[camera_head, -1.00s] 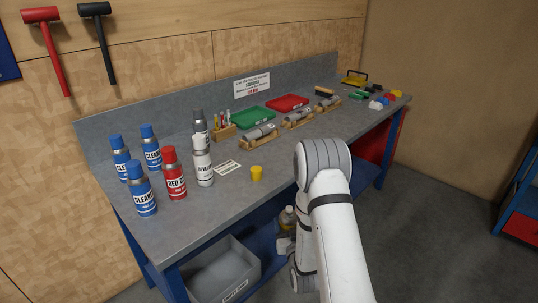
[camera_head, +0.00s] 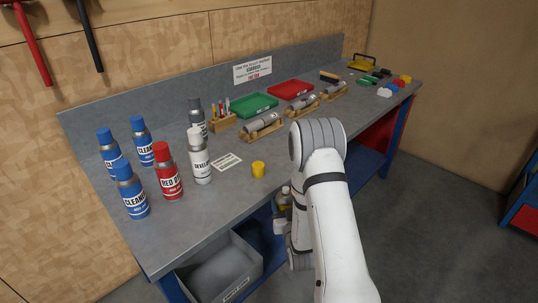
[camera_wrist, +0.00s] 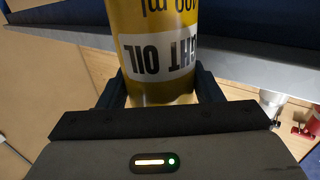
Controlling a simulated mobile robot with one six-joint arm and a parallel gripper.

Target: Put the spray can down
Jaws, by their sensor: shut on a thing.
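My gripper (camera_wrist: 160,88) is shut on a yellow can with a white label reading "...GHT OIL" (camera_wrist: 160,48). The can sits between the two dark fingers in the wrist view, its lettering upside down in the picture, its top and far end out of frame. I cannot tell whether the can touches a surface.
A grey bin (camera_head: 250,262) sits on the blue lower shelf. Bare bench top lies in front of the cans.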

